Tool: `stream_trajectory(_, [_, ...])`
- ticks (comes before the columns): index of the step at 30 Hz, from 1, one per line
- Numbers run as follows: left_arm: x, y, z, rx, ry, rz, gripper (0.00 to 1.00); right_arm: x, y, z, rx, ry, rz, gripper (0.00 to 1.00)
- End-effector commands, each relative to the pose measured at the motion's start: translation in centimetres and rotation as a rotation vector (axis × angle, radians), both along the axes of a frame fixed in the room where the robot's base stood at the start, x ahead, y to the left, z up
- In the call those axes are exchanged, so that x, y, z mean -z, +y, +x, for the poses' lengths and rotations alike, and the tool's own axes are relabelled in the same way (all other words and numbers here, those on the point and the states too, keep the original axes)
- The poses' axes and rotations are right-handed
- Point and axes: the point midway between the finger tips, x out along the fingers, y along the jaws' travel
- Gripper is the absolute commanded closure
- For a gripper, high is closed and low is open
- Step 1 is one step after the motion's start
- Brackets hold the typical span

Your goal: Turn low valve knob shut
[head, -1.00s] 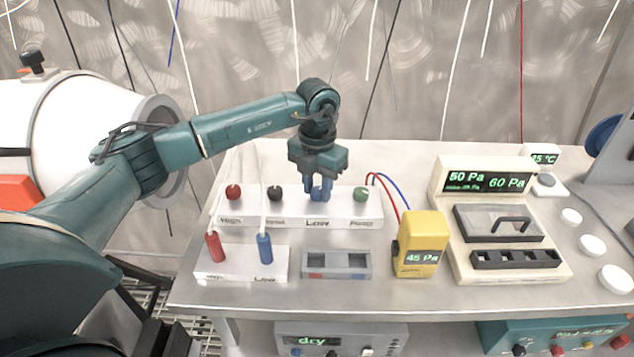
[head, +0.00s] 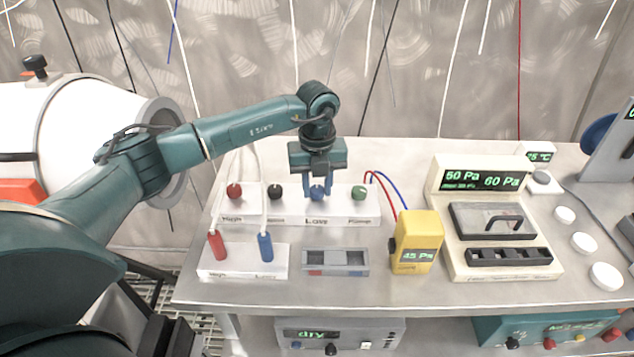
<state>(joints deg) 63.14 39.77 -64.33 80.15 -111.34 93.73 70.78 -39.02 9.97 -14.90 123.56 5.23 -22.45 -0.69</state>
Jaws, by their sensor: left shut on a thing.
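The white valve block (head: 340,217) stands on the steel table with a row of knobs: a red knob (head: 234,191), a black knob (head: 275,192), a blue knob (head: 317,194) above the label "Low", and a green knob (head: 358,192). My left gripper (head: 318,190) points down over the blue low knob. Its two fingers are shut on that knob, one on each side, and partly hide it. My right gripper is not in view.
Red and blue probes (head: 265,247) stand in a white holder in front. A grey tray (head: 335,262), a yellow meter reading 45 Pa (head: 417,241) and a cream gauge unit reading 50 and 60 Pa (head: 487,179) stand rightward. White discs (head: 606,275) lie at far right.

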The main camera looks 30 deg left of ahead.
Motion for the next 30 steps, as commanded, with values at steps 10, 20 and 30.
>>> stream_trajectory(10, [-0.15, 0.05, 0.14, -0.041, -0.005, 0.0, 0.92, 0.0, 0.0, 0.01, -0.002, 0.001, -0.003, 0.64])
stream_trajectory(20, [-0.15, 0.05, 0.14, -0.04, -0.005, 0.0, 0.65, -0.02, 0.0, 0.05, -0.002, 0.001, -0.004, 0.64])
stream_trajectory(30, [-0.05, 0.02, 0.05, -0.038, -0.001, 0.0, 0.48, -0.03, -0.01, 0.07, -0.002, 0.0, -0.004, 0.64])
